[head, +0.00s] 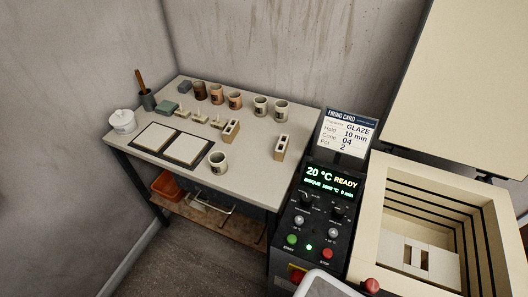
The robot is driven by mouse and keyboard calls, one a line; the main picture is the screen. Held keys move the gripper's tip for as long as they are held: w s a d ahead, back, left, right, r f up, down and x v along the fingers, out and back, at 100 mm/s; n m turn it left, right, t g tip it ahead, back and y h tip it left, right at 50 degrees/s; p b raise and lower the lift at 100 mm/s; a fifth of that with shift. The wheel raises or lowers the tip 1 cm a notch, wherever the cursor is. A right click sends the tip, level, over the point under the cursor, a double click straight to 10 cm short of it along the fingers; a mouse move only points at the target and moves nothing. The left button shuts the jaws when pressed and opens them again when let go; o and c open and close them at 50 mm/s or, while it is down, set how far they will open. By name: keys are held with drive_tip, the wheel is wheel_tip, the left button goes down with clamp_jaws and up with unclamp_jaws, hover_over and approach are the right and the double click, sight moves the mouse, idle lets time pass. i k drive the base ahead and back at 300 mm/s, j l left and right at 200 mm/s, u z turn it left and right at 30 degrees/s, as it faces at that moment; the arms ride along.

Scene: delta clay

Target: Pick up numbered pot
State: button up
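Several small pots stand on the grey worktable (245,175). Along the back are a dark brown pot (200,90), two terracotta pots, one at the left (216,94) and one at the right (235,100), and two cream pots, one at the left (260,105) and one at the right (281,110). Another cream pot (218,163) stands alone nearer the front. Most carry dark marks, too small to read as numbers. The firing card (346,133) reads GLAZE, Hold 10 min, Cone 04, Pot 2. My gripper is not in view.
An open kiln (380,215) with pale blocks inside is at the right, beside a black control panel (312,215) showing 20 °C READY. The front right tabletop is clear.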

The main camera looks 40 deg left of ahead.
sight(219, 167)
drive_tip(key=k+j+u, duration=0.15)
drive_tip(key=k+u, duration=0.2)
drive_tip(key=k, duration=0.3)
drive_tip(key=i+l+u, duration=0.1)
drive_tip(key=u, duration=0.4)
drive_tip(key=l+u, duration=0.3)
drive_tip(key=u, duration=0.2)
drive_tip(key=l+u, duration=0.25)
drive_tip(key=u, duration=0.25)
drive_tip(key=l, duration=0.25)
drive_tip(key=i+j, duration=0.35)
drive_tip(key=j, duration=0.15)
drive_tip(key=i+j, duration=0.35)
drive_tip(key=i+j+z, duration=0.45)
drive_tip(key=z, duration=0.3)
drive_tip(key=j, duration=0.1)
